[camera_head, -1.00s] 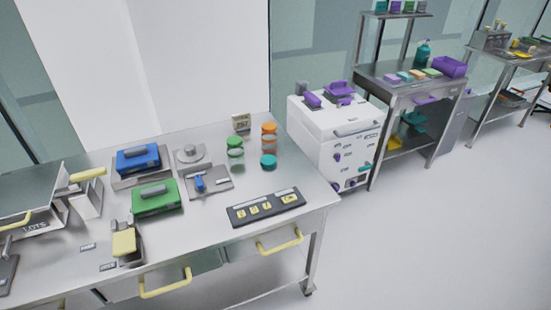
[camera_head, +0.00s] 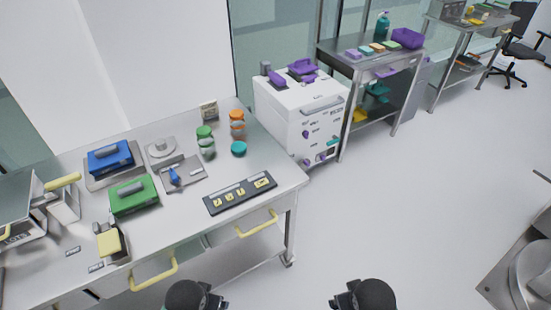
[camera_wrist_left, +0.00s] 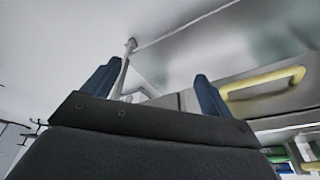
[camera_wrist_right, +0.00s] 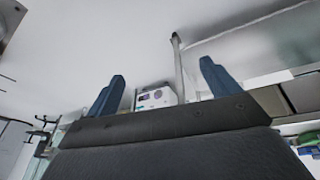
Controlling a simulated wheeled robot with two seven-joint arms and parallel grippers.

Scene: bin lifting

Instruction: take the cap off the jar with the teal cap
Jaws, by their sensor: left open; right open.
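The jar with the teal cap (camera_head: 239,148) stands near the right end of the steel table in the head view. From above mostly its cap shows; its body is largely hidden. My left gripper (camera_head: 220,303) is at the bottom of the head view, in front of the table and well away from the jar. Its blue fingers are apart and empty in the left wrist view (camera_wrist_left: 155,85). My right gripper (camera_head: 338,302) is to the right of it, past the table's end. Its fingers are apart and empty in the right wrist view (camera_wrist_right: 163,85).
A green-capped jar (camera_head: 206,141) and an orange-capped jar (camera_head: 237,123) stand close behind the teal cap. A black labelled panel (camera_head: 240,193) lies in front. A white machine (camera_head: 300,115) stands right of the table (camera_head: 270,170). Yellow drawer handles (camera_head: 258,224) stick out in front.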

